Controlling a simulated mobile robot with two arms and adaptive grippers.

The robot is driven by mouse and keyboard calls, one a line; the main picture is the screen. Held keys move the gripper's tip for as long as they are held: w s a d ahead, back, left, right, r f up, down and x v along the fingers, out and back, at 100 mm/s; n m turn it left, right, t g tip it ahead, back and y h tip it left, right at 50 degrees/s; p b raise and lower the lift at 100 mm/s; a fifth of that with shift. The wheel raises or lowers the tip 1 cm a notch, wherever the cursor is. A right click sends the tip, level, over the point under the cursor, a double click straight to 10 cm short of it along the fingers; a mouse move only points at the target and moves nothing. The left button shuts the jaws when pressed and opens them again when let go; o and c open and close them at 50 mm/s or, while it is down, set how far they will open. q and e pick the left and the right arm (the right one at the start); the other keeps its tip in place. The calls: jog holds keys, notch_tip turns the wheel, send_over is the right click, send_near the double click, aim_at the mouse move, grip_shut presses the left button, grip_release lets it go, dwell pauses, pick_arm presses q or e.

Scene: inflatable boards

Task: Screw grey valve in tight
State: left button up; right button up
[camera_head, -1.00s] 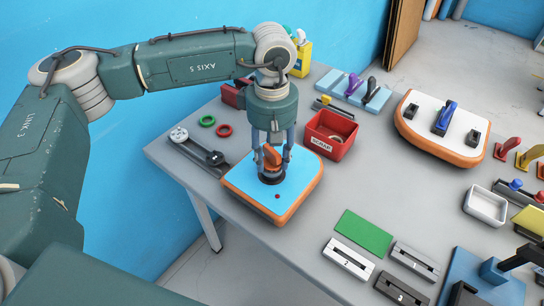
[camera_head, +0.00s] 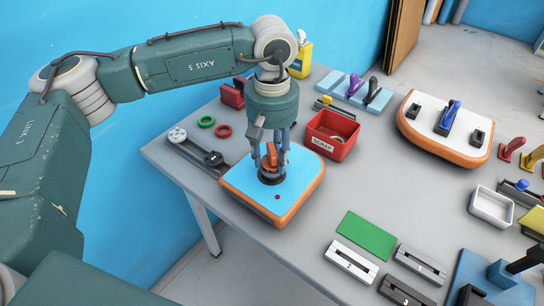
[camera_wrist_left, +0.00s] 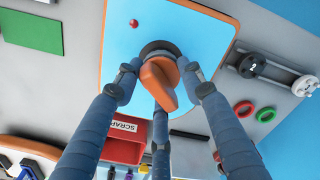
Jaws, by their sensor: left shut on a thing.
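A valve with an orange handle (camera_head: 271,156) and a dark grey round base (camera_head: 271,177) sits upright in the blue board with an orange rim (camera_head: 237,186). My left gripper (camera_head: 270,167) comes down from above with its fingers shut around this valve. The wrist view shows the fingertips (camera_wrist_left: 161,78) close against the sides of the orange handle (camera_wrist_left: 159,82), with the dark base (camera_wrist_left: 158,48) on the board (camera_wrist_left: 190,60). Whether the base is flush with the board is hard to tell. A dark grey-handled piece (camera_head: 373,88) stands on a light blue holder. My right gripper is not in view.
A red scrap bin (camera_head: 331,136) stands close behind the board. A slotted bar (camera_head: 196,150) lies to its left, with green and red rings (camera_head: 223,131). A white board (camera_head: 425,125) with a blue handle stands right.

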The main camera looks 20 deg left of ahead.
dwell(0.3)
pick_arm(q)
jog(key=m+b, duration=0.1)
jog(key=m, duration=0.1)
jog(key=shift+f+m, duration=0.1)
jog(key=shift+m, duration=0.7)
jog(key=shift+b, duration=0.3)
jog(key=shift+m+b, duration=0.45)
jog(key=shift+m, duration=1.25)
